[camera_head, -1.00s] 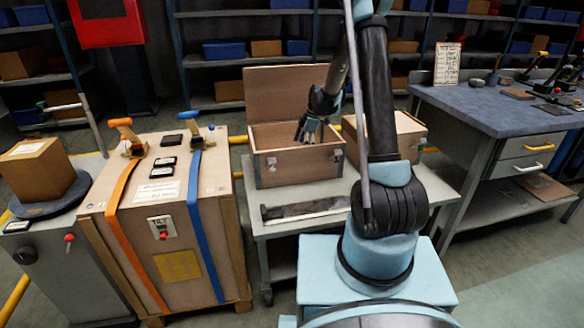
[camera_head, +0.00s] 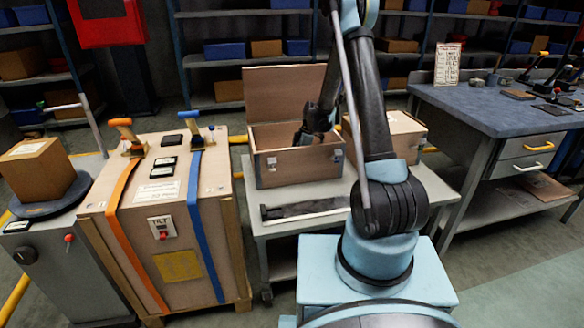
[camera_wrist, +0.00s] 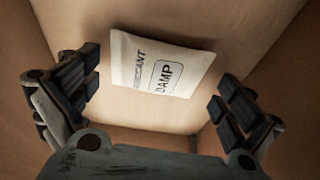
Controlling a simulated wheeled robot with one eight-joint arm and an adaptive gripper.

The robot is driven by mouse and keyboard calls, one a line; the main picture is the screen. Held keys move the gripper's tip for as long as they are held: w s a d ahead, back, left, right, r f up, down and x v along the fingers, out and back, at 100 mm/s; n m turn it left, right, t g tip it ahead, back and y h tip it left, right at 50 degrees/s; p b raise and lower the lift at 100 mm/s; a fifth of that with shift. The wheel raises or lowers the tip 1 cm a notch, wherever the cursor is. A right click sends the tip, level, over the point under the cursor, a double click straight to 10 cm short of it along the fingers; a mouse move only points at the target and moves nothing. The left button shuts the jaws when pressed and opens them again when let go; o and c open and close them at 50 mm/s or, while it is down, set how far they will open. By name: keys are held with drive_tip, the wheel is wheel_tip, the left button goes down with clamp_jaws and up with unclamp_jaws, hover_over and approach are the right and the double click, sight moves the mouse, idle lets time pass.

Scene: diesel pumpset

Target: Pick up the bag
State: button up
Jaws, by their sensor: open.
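The bag (camera_wrist: 160,64) is a white packet printed with "DAMP" and partly readable "DESICCANT" lettering. In the wrist view it lies inside a wooden box, ahead of my gripper and between the lines of its two fingers. My gripper (camera_wrist: 160,105) is open, with one finger on each side and clear space between finger pads and bag. In the head view my gripper (camera_head: 305,135) reaches down into the open wooden box (camera_head: 300,168) on the grey table. The bag is hidden there by the box wall.
The raised lid (camera_head: 285,92) stands at the box's back. A closed carton (camera_head: 405,135) is right of the box, behind my arm. A dark flat bar (camera_head: 305,210) lies in front. A strapped crate (camera_head: 165,215) stands to the left.

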drive_tip(key=shift+c, duration=0.2)
drive_tip(key=c, duration=1.1)
drive_tip(key=shift+r, duration=0.1)
